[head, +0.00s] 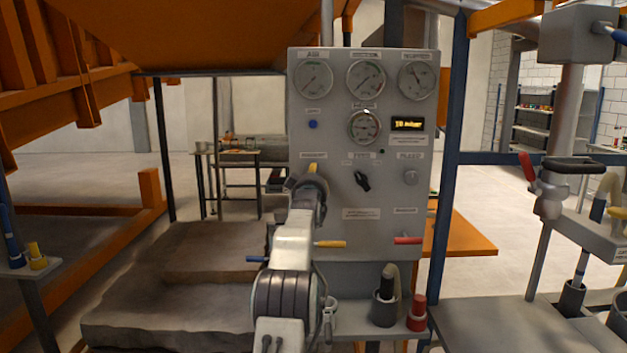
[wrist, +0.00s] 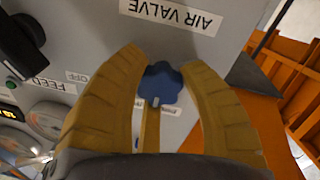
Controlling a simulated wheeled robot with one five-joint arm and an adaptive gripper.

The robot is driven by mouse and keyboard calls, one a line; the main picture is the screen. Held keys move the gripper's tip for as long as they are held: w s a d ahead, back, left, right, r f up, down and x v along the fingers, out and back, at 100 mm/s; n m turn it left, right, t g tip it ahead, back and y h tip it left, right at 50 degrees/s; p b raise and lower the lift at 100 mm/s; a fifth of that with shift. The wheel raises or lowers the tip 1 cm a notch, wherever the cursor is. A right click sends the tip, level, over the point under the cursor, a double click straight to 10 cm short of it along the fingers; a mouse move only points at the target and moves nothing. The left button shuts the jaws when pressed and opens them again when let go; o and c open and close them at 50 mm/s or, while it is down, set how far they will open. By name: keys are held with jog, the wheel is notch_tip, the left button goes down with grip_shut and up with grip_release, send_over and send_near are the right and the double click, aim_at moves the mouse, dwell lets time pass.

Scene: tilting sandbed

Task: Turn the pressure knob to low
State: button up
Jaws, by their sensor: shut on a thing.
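The blue pressure knob (wrist: 160,84) sits between my gripper's yellow fingers in the wrist view, which looks at the panel upside down. A pale mark on the knob points toward the bottom of that picture. My gripper (wrist: 165,85) is shut on the knob, with a finger on each side and a narrow yellow strip below it. In the head view my gripper (head: 313,172) is at the left of the grey control panel (head: 335,225) and hides the knob. A partly covered label (wrist: 168,107) lies beside the knob; its full text cannot be read.
The black feed knob (head: 362,181) and a grey knob (head: 410,177) are to the right on the panel. Several gauges (head: 365,128) are above. A yellow lever (head: 331,244) and red lever (head: 408,240) stick out below. A rock-like sandbed (head: 170,305) lies to the left.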

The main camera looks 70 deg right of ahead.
jog(key=o, duration=1.2)
jog(key=shift+a, duration=0.15)
jog(key=shift+v, duration=5.85)
